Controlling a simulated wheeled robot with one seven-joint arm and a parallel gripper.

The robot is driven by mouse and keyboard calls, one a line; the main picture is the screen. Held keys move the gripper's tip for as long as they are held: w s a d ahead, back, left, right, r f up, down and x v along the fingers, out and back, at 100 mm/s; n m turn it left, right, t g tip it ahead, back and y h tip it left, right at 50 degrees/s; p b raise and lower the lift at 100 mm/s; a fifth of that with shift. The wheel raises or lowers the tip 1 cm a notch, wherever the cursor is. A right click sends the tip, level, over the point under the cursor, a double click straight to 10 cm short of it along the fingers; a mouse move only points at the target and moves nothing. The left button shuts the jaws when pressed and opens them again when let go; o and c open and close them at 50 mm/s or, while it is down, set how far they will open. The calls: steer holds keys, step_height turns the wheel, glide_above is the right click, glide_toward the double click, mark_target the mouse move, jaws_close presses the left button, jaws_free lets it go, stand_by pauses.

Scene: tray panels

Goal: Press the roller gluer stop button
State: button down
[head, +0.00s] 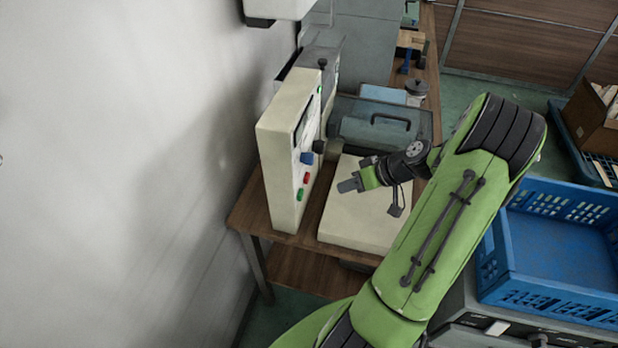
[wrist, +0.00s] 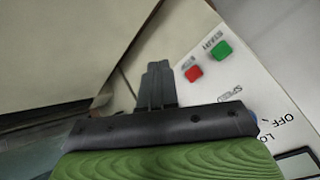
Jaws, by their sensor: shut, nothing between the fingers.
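The roller gluer is a cream machine (head: 277,160) with an upright control panel at the left end of the wooden table. Its red button (head: 306,178) sits just above the green button (head: 300,194) on the panel. The wrist view shows the red button (wrist: 194,73), its label mostly hidden, and the green button (wrist: 221,50) marked START. My gripper (head: 348,185) is shut and empty, to the right of the red button and apart from it in the head view. In the wrist view the fingertips (wrist: 158,68) show just left of the red button; the exact gap is unclear.
A blue knob (head: 307,158) and a black knob (head: 319,146) are above the red button. A cream flat bed (head: 350,225) lies under my gripper. A box with a dark handle (head: 390,121) stands behind. A blue crate (head: 560,245) is at the right.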

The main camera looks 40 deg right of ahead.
steer(key=shift+w+a, duration=0.9)
steer(key=shift+w, duration=0.25)
steer(key=shift+w+a, duration=0.85)
steer(key=shift+w, duration=0.3)
steer(key=shift+w+a+b, duration=0.25)
steer(key=shift+w+b, duration=0.05)
steer(key=shift+b, duration=0.05)
steer(key=shift+w+a, duration=0.3)
steer(key=shift+w, duration=0.1)
stand_by(0.8)
steer(key=shift+s+d, duration=0.55)
steer(key=shift+s, duration=0.15)
steer(key=s+d, duration=0.1)
steer(key=s, duration=0.1)
steer(key=s+d, duration=0.2)
stand_by(0.6)
